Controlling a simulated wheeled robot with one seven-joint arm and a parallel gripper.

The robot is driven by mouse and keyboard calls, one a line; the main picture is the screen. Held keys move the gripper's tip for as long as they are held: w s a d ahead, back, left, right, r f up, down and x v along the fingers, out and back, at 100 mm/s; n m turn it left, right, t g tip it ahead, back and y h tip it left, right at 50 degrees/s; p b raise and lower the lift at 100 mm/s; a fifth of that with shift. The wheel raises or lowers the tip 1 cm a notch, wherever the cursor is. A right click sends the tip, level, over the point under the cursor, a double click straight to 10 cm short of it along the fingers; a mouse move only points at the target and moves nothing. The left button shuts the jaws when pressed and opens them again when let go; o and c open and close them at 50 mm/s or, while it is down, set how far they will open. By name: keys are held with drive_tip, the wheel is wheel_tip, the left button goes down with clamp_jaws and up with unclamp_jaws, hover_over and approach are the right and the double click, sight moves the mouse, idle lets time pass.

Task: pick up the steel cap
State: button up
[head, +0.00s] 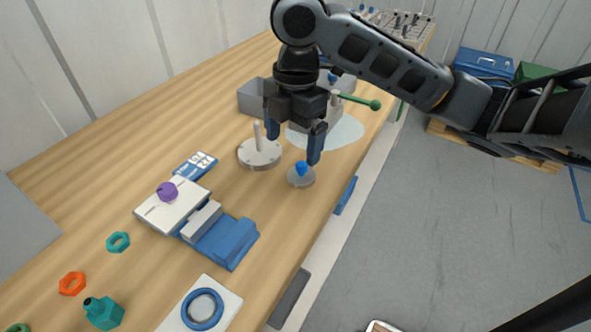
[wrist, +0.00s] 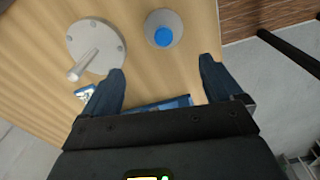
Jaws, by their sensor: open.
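A small round grey piece with a blue knob on top, which looks like the steel cap (head: 301,181), stands upright on the wooden bench near its right edge. In the wrist view the cap (wrist: 177,36) lies beyond the fingertips, roughly in line with the gap between them. My gripper (head: 294,143) is open and empty above the bench, apart from the cap. Its two blue fingers also show in the wrist view (wrist: 162,68). A larger grey flange with an upright post (head: 260,158) stands left of the cap; the flange is also in the wrist view (wrist: 92,34).
A blue and grey fixture (head: 225,240) with a white plate and purple knob sits nearer. A grey bin (head: 252,98) and a green-ended rod (head: 360,101) are behind my gripper. Nuts and a blue ring (head: 203,309) lie in front. Bare wood surrounds the cap.

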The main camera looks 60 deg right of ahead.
sight(302, 164)
drive_tip(key=shift+s+d+f, duration=0.15)
drive_tip(key=shift+s+d, duration=0.2)
drive_tip(key=shift+d, duration=0.15)
drive_tip(key=shift+f, duration=0.3)
drive_tip(key=shift+s+d+f, duration=0.1)
drive_tip(key=shift+d+f, duration=0.1)
drive_tip(key=shift+f, duration=1.55)
drive_tip(key=shift+s+d+f, duration=0.1)
drive_tip(key=shift+d+f, duration=0.05)
drive_tip(key=shift+f, duration=1.55)
drive_tip(key=c, duration=1.3)
drive_tip(key=shift+o, duration=0.2)
drive_tip(key=shift+r, duration=0.1)
